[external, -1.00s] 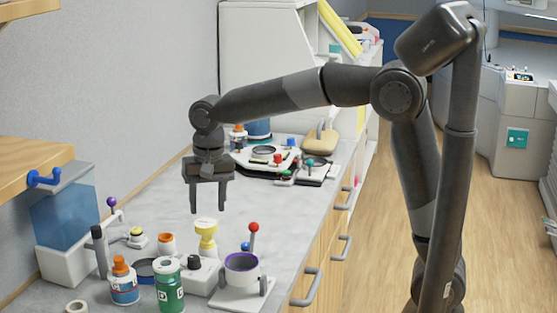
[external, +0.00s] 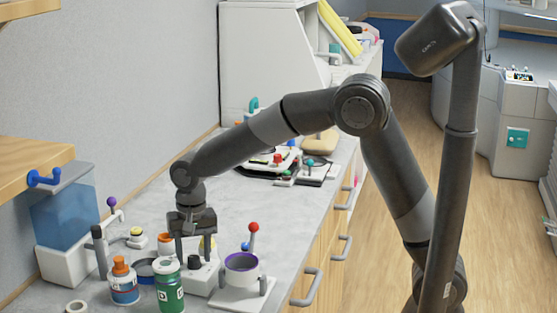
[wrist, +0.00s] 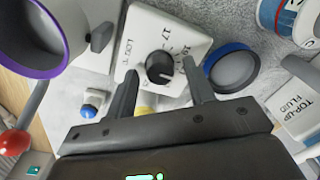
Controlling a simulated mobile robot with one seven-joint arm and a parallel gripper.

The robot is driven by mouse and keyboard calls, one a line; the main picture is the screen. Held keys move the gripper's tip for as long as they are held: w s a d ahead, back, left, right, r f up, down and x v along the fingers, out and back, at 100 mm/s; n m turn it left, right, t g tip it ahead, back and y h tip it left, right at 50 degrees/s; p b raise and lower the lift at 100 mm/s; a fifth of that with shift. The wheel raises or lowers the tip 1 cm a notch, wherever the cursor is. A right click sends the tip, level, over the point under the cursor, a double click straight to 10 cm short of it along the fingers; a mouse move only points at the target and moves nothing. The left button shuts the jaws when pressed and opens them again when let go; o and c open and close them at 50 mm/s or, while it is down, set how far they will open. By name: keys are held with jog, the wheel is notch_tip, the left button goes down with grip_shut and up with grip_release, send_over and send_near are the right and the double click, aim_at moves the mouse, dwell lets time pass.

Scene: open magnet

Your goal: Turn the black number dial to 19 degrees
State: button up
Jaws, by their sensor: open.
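The black number dial (wrist: 159,67) is a small round knob on a white box with printed numbers and letters; "17" and "LOFT" show in the wrist view. In the external view the dial (external: 194,262) stands on top of the white box (external: 204,277) on the counter. My gripper (external: 194,257) points down over the box. In the wrist view my open gripper (wrist: 163,88) has one finger on each side of the dial, apart from it. I cannot read the dial's exact setting.
A purple-rimmed cup (external: 242,262) with a red-knobbed lever (external: 253,227) stands right of the box. A green bottle (external: 169,286), an orange-capped bottle (external: 123,283) and a blue-rimmed dish (wrist: 231,68) are close on the other side.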

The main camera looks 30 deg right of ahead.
jog(key=shift+f, duration=0.2)
jog(key=shift+c, duration=0.2)
jog(key=c, duration=1)
jog(key=shift+o, duration=0.2)
jog(key=n, duration=0.5)
jog(key=shift+n, duration=0.3)
jog(key=shift+r+n, duration=0.1)
jog(key=shift+n, duration=2)
jog(key=shift+a, duration=0.1)
